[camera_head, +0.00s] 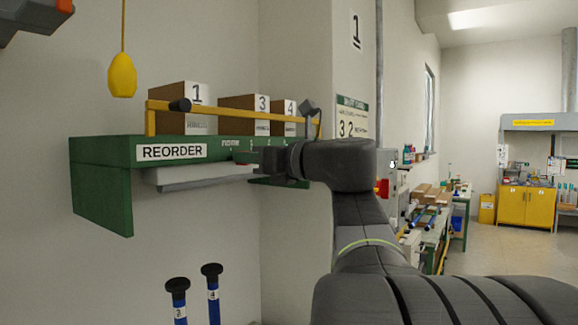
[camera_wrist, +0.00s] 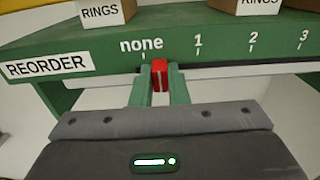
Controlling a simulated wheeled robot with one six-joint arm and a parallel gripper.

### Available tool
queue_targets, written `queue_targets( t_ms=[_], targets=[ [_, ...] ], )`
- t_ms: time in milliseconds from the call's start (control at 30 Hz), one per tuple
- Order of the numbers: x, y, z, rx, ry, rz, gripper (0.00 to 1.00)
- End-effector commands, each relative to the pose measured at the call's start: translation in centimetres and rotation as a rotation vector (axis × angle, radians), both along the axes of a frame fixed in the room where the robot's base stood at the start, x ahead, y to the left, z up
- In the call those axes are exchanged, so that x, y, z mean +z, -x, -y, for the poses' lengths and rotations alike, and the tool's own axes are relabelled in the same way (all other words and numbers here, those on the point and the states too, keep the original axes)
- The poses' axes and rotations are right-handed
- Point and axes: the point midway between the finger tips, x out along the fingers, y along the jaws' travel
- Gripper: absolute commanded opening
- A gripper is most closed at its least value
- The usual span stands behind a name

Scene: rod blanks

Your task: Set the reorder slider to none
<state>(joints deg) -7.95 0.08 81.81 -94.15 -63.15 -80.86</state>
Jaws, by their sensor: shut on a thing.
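The reorder slider is a small red block (camera_wrist: 159,74) on a rail along the front of the green shelf (camera_wrist: 105,42). In the wrist view it stands just right of the tick under the "none" label (camera_wrist: 141,45) and well left of the "1" label (camera_wrist: 198,41). My gripper (camera_wrist: 160,82) is shut on the slider, with one green finger on each side of it. In the head view my gripper (camera_head: 245,158) is at the shelf's front edge, and I cannot make out the slider clearly there.
Cardboard boxes (camera_head: 180,98) stand on the shelf behind a yellow bar (camera_head: 215,111). A yellow pendant (camera_head: 122,75) hangs at upper left. Blue rods with black caps (camera_head: 212,290) stand below. Open floor (camera_head: 510,240) and workbenches lie to the right.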

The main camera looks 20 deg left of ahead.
Motion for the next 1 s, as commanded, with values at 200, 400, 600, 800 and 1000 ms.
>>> queue_targets(
  t_ms=[200, 400, 600, 800, 1000],
  targets=[
    [-0.1, 2.1, -0.7, 0.002, 0.0, 0.001, 0.0],
    [-0.1, 2.1, -0.7, 0.003, 0.002, -0.001, 0.0],
    [0.0, 2.1, -0.7, 0.002, 0.001, 0.0, 0.36],
    [0.0, 2.1, -0.7, 0.001, 0.0, 0.0, 0.36],
    [0.0, 2.2, 0.0, -0.003, -0.001, 0.001, 0.36]
  ],
)
